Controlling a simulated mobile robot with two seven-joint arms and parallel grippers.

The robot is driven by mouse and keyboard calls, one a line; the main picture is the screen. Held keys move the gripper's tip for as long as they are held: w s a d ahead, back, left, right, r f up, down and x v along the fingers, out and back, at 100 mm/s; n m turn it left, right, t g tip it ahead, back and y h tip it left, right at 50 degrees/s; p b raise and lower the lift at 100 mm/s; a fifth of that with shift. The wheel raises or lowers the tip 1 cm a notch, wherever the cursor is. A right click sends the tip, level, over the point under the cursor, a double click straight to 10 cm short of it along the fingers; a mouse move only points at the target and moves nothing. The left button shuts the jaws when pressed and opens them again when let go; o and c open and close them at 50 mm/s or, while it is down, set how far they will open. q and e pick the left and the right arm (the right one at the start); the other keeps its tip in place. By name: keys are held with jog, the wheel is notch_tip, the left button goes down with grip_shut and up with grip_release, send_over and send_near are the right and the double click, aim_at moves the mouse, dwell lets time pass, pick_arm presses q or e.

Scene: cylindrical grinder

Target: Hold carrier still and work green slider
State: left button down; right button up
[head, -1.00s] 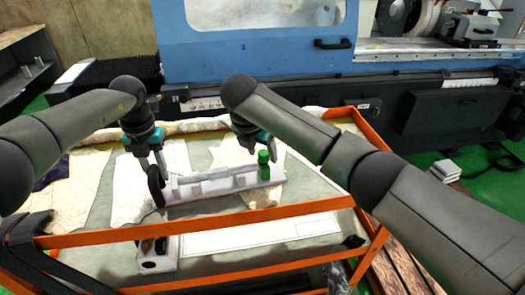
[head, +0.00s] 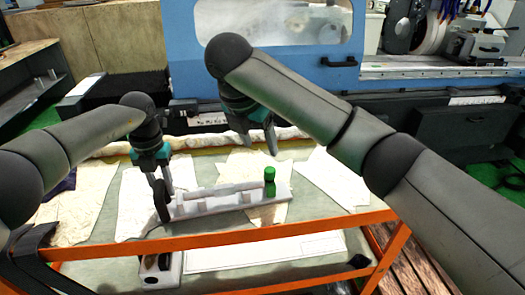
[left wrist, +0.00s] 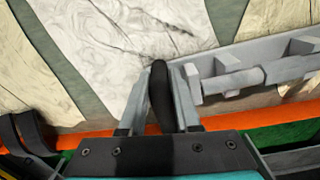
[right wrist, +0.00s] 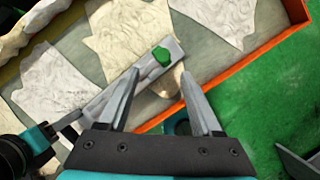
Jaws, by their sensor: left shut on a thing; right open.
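The carrier (head: 225,205) is a long pale grey bar with raised blocks, lying on the work surface. It also shows in the left wrist view (left wrist: 265,72) and the right wrist view (right wrist: 104,104). The green slider (head: 269,182) stands upright near the carrier's right end; its top shows in the right wrist view (right wrist: 162,56). My left gripper (head: 163,193) is shut on a black handle (left wrist: 159,95) at the carrier's left end. My right gripper (head: 258,148) is open and empty, raised above and behind the green slider, apart from it.
An orange frame (head: 230,241) edges the work surface in front. Pale crumpled sheets (head: 330,178) lie around the carrier. A small pale box with dark parts (head: 160,268) sits at the front. The blue grinder (head: 280,85) stands behind.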

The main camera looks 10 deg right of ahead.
jog(key=shift+s+r, duration=0.1)
jog(key=shift+r, duration=0.15)
jog(key=shift+c, duration=0.2)
